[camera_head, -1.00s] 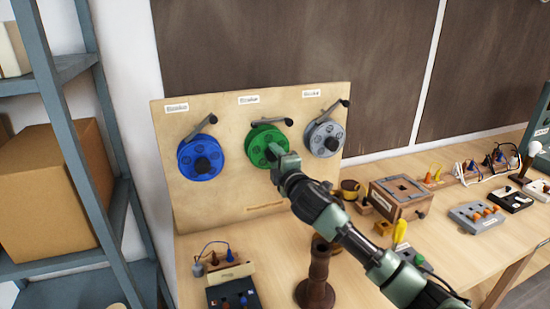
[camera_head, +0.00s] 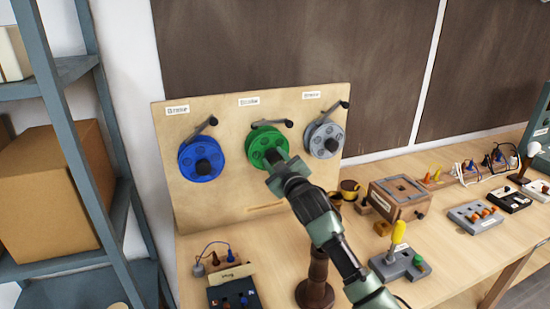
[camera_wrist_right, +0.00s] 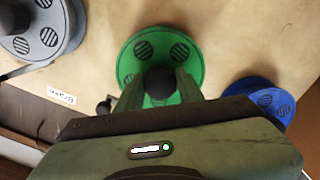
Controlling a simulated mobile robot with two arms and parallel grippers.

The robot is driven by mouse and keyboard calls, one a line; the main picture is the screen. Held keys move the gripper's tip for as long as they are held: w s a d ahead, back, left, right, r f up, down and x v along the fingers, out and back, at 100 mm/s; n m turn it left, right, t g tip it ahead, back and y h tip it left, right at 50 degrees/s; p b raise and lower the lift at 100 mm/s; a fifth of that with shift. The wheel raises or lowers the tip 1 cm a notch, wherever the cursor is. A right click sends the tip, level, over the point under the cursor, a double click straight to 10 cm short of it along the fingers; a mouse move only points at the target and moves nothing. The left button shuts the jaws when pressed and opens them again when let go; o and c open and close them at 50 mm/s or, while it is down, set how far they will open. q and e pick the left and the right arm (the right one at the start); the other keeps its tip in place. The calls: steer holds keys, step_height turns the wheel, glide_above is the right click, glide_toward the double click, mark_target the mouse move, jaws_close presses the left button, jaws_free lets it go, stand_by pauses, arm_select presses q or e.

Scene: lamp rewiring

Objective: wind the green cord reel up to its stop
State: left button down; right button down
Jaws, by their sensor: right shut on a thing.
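The green cord reel (camera_head: 262,141) is mounted in the middle of an upright wooden board (camera_head: 225,205), between a blue reel (camera_head: 192,165) and a grey reel (camera_head: 318,135). My right gripper (camera_head: 274,160) is at the front of the green reel. In the right wrist view the green reel (camera_wrist_right: 190,55) is straight ahead, and my right gripper's two fingers (camera_wrist_right: 160,88) are shut on its dark central knob (camera_wrist_right: 158,84). In the head view the gripper hides the reel's lower right part. My left gripper is not in view.
On the bench to the right stand a wooden box (camera_head: 396,195), a grey block with a yellow lever (camera_head: 398,245) and other small fixtures. A brown wooden post (camera_head: 317,280) stands below my right arm. A shelf with a cardboard box (camera_head: 45,185) is at the left.

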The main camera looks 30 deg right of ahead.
steer(key=shift+a+f+m+p, duration=0.15)
steer(key=shift+m+p, duration=0.35)
steer(key=shift+m, duration=1.6)
steer(key=c, duration=0.9)
jaws_free()
steer(key=b+v, duration=0.2)
steer(key=v, duration=0.5)
steer(key=shift+s, duration=0.4)
